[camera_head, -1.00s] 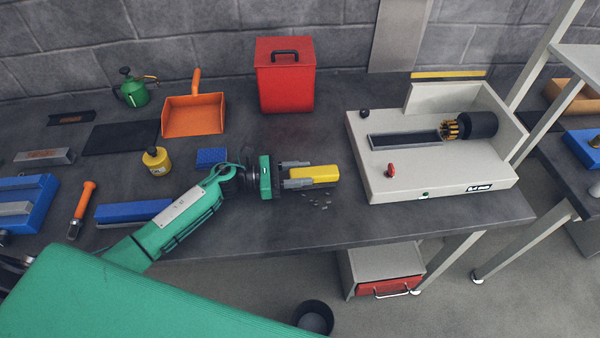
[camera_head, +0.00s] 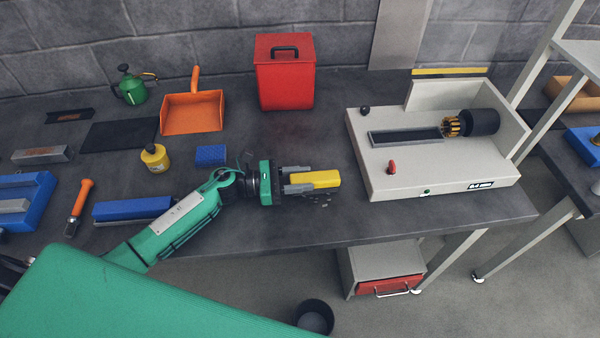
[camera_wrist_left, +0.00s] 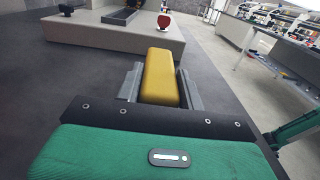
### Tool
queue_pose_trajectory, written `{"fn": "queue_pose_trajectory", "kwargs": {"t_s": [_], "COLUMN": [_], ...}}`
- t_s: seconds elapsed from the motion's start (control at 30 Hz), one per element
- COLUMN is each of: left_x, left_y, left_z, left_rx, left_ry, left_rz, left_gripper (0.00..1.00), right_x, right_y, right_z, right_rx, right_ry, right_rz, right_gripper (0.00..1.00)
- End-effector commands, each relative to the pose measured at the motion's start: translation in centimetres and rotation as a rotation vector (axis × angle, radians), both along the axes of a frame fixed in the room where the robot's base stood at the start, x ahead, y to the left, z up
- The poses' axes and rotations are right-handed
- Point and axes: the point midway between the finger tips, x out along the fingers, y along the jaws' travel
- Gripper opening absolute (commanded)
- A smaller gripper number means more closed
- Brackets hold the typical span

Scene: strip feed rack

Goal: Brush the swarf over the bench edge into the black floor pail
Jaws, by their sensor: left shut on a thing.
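My left gripper (camera_head: 300,183) is shut on a yellow brush (camera_head: 318,179), whose block points right, low over the bench top (camera_head: 270,222). The brush also shows between the jaws in the left wrist view (camera_wrist_left: 160,76); its bristles are hidden. Swarf (camera_head: 322,200), small dark bits, lies on the bench just in front of the brush, partly covered by it. I cannot tell whether the brush touches it. My right gripper is not in view.
A pale machine (camera_head: 440,183) with a red knob stands right of the brush. A red lidded bin (camera_head: 285,85) and an orange dustpan (camera_head: 191,115) stand behind. A blue block (camera_head: 210,155) lies behind my left wrist. The bench between swarf and front edge is clear.

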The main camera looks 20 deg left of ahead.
Motion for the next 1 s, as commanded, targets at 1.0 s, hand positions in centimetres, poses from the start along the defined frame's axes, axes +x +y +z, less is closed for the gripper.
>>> {"fn": "queue_pose_trajectory", "kwargs": {"t_s": [1.0], "left_x": [-5.6], "left_y": [-2.3], "left_z": [-0.1], "left_rx": [-0.001], "left_ry": [0.001], "left_rz": [0.0], "left_gripper": [0.18], "right_x": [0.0], "right_y": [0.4], "right_z": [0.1], "right_rx": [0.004], "right_ry": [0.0], "right_rz": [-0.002], "right_gripper": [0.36]}}
